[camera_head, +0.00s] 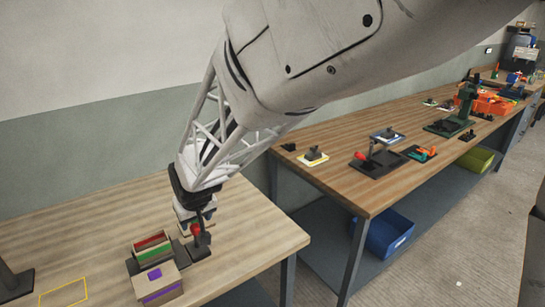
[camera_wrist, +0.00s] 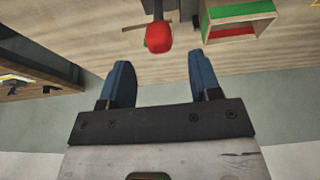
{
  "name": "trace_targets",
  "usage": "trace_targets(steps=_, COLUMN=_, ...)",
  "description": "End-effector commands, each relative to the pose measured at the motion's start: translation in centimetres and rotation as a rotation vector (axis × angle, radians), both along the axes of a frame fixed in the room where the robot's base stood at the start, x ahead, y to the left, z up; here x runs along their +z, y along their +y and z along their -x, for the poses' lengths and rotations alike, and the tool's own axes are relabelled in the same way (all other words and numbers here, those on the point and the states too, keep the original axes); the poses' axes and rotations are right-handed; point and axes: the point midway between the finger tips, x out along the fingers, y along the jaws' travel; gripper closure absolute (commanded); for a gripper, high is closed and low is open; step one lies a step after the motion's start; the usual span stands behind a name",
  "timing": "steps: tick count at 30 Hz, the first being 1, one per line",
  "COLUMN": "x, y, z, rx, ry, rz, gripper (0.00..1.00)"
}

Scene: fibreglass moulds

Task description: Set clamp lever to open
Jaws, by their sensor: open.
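The clamp lever (camera_head: 198,239) has a red knob and a dark arm. It stands on a dark base plate (camera_head: 199,252) on the near table. In the wrist view its red knob (camera_wrist: 158,38) lies just beyond my fingertips, in line with the gap between them. My gripper (camera_wrist: 161,72) is open, with two blue fingers apart and nothing between them. The lower part of the lever is cut off in the wrist view.
Left of the lever stand a wooden box with red and green parts (camera_head: 153,256) and a box with purple marks (camera_head: 158,292). A yellow outline (camera_head: 63,292) and a dark post (camera_head: 14,284) are farther left. Another red-knobbed device (camera_head: 374,165) is on the right-hand bench.

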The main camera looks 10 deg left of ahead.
Motion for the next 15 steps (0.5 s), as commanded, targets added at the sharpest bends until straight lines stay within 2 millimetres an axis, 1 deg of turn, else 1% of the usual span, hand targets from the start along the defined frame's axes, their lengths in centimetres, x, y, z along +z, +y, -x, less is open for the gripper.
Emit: trace_targets(steps=15, x=-4.5, y=1.3, z=-1.3, rx=0.000, ry=0.001, rz=0.001, gripper=0.43)
